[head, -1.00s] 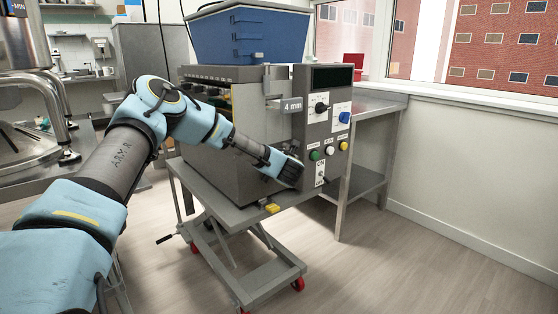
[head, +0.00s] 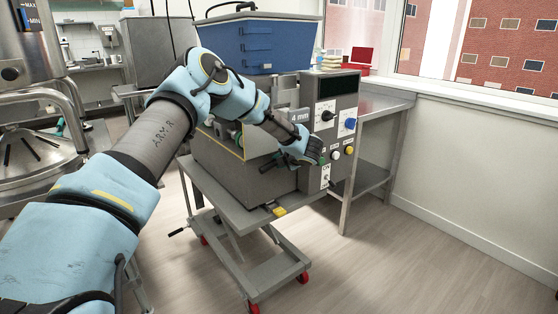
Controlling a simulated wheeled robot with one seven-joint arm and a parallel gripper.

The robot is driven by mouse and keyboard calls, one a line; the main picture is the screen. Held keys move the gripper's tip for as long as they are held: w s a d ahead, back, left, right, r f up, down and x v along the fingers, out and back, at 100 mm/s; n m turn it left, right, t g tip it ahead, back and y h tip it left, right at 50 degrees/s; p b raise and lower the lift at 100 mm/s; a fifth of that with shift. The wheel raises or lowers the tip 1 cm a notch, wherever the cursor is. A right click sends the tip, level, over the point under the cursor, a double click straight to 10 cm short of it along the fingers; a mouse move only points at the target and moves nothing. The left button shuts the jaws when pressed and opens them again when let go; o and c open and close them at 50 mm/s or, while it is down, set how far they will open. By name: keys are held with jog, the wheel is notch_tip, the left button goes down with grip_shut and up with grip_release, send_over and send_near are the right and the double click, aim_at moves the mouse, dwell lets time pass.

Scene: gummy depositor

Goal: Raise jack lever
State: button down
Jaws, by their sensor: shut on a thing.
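The depositor (head: 230,167) is a grey boxy machine on a lift cart, with a blue hopper (head: 262,45) on top. My gripper (head: 312,156) is in front of the lower left of its control panel, shut on what appears to be the jack lever (head: 270,163). Only a short dark green and black piece of the lever shows left of the fingers; the rest is hidden by my gripper. My arm reaches in from the lower left and covers part of the machine's front.
The control panel (head: 341,92) has a black knob, a blue knob (head: 350,123), buttons and an on/off switch near my gripper. The lift cart (head: 240,205) has a yellow pedal and red wheels. A steel table (head: 385,103) stands right. Floor at right is clear.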

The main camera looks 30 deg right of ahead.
jog(key=shift+s+f, duration=0.3)
jog(key=shift+f, duration=0.1)
jog(key=c, duration=0.9)
grip_release()
jog(key=shift+r, duration=0.15)
jog(key=shift+w+r, duration=0.15)
jog(key=b+v, duration=0.2)
jog(key=v, duration=0.8)
jog(key=shift+s+r+b, duration=0.2)
jog(key=shift+s+b, duration=0.1)
